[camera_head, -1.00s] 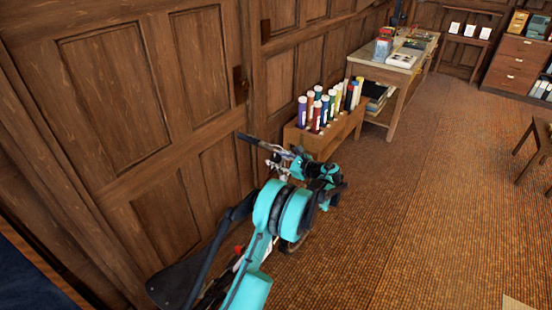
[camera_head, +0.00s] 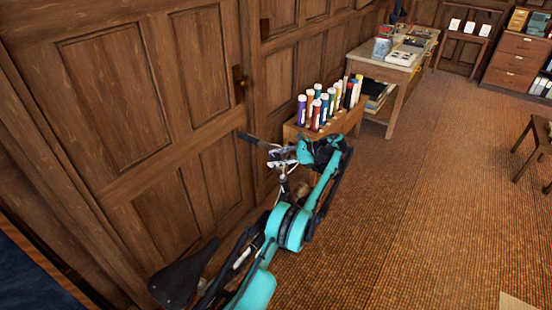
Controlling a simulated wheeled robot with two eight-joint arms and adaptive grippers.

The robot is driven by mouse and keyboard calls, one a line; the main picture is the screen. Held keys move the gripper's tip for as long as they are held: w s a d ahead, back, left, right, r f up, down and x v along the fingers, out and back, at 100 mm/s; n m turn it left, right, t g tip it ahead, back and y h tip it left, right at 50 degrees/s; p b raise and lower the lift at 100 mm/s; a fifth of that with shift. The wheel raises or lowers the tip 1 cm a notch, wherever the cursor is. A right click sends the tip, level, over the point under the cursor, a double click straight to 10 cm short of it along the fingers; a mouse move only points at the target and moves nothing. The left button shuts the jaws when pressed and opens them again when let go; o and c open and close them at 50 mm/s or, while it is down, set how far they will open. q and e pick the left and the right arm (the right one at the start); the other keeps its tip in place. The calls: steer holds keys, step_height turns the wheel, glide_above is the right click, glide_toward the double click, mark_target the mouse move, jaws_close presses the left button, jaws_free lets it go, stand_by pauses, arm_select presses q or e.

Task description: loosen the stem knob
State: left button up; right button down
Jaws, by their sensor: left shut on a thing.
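A folding bike stands along the panelled wall, with its black saddle (camera_head: 178,276) at the bottom and its handlebar grip (camera_head: 248,139) pointing toward the wall. The bike's stem (camera_head: 284,190) runs down from the handlebar and is partly covered by my teal left arm. My left gripper (camera_head: 280,160) is at the top of the stem, just below the handlebar. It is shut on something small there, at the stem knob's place. The knob itself is hidden by the fingers and too small to make out. My right gripper is not in view.
A wooden box of coloured tubes (camera_head: 340,123) stands just beyond the handlebar, close to my left forearm. Behind it is a desk (camera_head: 365,68) with books. The wall (camera_head: 140,100) is close on the left.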

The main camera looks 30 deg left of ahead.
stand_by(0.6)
arm_select(q)
steer(key=o, duration=1.2)
steer(key=shift+a, duration=0.1)
